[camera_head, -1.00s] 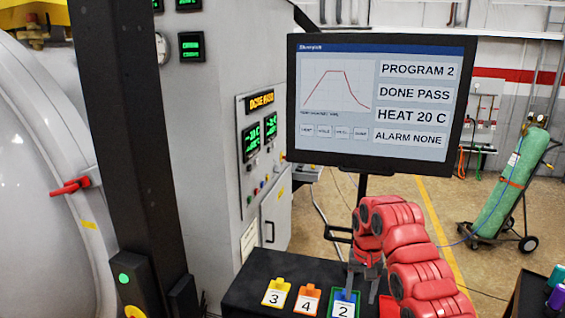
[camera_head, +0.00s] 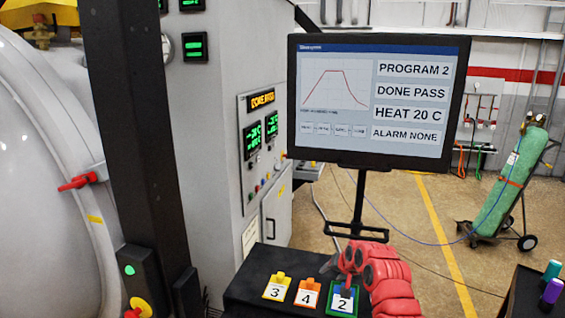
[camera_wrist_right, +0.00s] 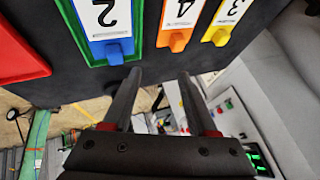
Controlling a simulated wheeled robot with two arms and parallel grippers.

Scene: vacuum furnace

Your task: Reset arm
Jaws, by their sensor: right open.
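My right arm comes in from the bottom right in the head view. Its gripper (camera_head: 340,268) is just behind the black table, close to the blue number 2 tag (camera_head: 343,300), and partly hidden by my red arm. In the right wrist view the two dark fingers of the right gripper (camera_wrist_right: 160,95) are spread apart with nothing between them. The blue tag, in a green frame, also shows in the wrist view (camera_wrist_right: 105,18), beyond the fingertips. My left gripper is not in view.
The orange number 4 tag (camera_head: 307,293) and yellow number 3 tag (camera_head: 277,287) lie left of the blue one on the black table (camera_head: 240,292). A monitor (camera_head: 375,100) stands behind, reading DONE PASS. The furnace (camera_head: 50,170) is at left; a green gas cylinder (camera_head: 510,180) is at right.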

